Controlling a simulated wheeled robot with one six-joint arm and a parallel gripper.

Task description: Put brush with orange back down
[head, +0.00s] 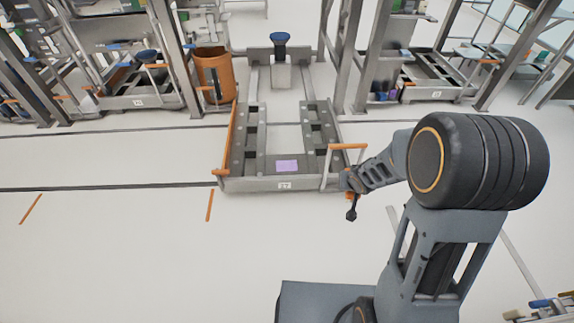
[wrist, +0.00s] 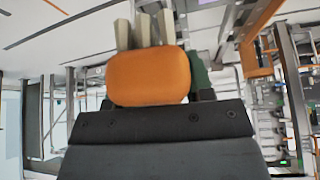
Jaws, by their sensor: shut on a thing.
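My gripper (head: 347,182) is at the front right corner of the low metal lift frame (head: 232,184) in the head view. It is shut on the brush with the orange back (wrist: 150,77). In the wrist view the rounded orange back lies just beyond the dark gripper body. Pale upright pieces show behind it; I cannot tell whether they belong to the brush. In the head view only a small orange patch and a dark piece show below my gripper, and the brush is mostly hidden.
An orange-topped rail (head: 348,147) stands at the frame's right side, close to my gripper. An orange bin (head: 213,75) stands behind left. The floor in front is clear.

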